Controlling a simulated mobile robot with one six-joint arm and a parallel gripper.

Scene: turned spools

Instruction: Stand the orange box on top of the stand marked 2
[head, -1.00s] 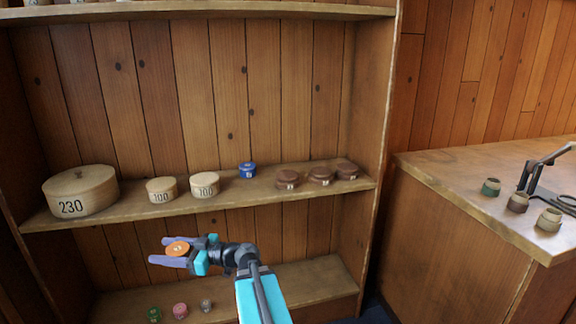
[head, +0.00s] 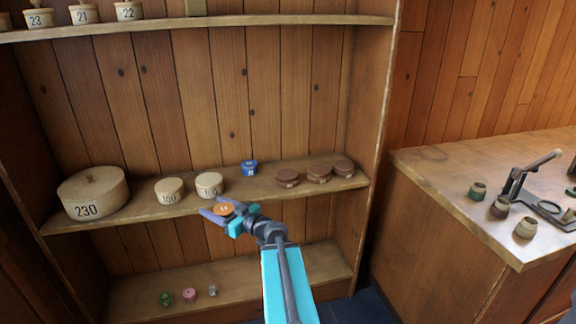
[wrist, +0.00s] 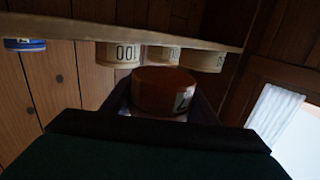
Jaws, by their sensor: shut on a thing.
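The orange box (head: 224,209) is a small round box, held between the fingers of my gripper (head: 211,206). In the head view it is in front of the middle shelf's front edge, below the pale 100 boxes. The wrist view shows the orange box (wrist: 163,91) close up, with a pale label that I cannot read for sure. My gripper is shut on it. Three low brown round pieces, one of them this brown piece (head: 319,173), stand at the right of the middle shelf. Their small labels are too small to read, so I cannot tell which thing is marked 2.
The middle shelf (head: 140,213) also bears a large 230 box (head: 93,193), two 100 boxes (head: 169,191) and a blue box (head: 249,167). Small spools (head: 189,295) stand on the lower shelf. A counter (head: 450,190) at right bears spools and a black tool.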

